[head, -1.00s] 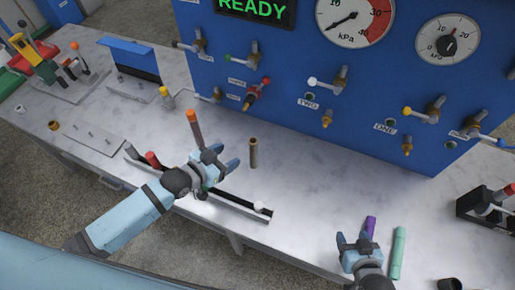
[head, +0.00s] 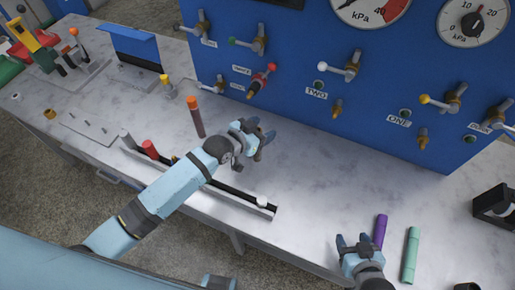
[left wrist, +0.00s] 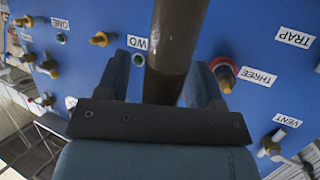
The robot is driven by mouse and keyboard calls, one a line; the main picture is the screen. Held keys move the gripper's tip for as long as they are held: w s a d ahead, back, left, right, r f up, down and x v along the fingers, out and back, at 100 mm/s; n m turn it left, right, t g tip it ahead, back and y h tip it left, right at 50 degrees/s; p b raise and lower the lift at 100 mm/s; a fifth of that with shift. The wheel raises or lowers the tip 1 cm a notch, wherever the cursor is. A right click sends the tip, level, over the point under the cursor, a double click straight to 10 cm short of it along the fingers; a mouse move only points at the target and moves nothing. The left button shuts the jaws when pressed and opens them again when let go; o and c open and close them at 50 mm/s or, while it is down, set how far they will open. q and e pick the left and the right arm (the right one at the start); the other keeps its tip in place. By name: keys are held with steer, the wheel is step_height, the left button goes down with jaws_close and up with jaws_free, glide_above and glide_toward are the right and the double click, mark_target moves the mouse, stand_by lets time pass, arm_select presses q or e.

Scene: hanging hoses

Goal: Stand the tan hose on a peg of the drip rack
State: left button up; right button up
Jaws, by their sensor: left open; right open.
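The tan hose (left wrist: 172,50) is a brown-tan tube. In the left wrist view it stands between the spread fingers of my left gripper (left wrist: 172,78), closer to the left finger. In the head view my left gripper (head: 258,132) is open around it and hides most of it; a short part (head: 258,155) shows below the fingers. My right gripper (head: 355,243) is open and empty near the front edge, left of a purple tube. A grey plate with several short pegs (head: 90,132) lies at the left; I cannot tell if it is the drip rack.
A long dark trough (head: 240,200) with grey and red tubes runs under my left arm. An orange-topped brown tube (head: 196,118) stands behind it. Purple (head: 380,231) and green (head: 411,255) tubes are at right. The blue valve panel (head: 300,110) bounds the back.

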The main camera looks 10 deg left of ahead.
arm_select(q)
steer(key=shift+r, duration=0.1)
jaws_close()
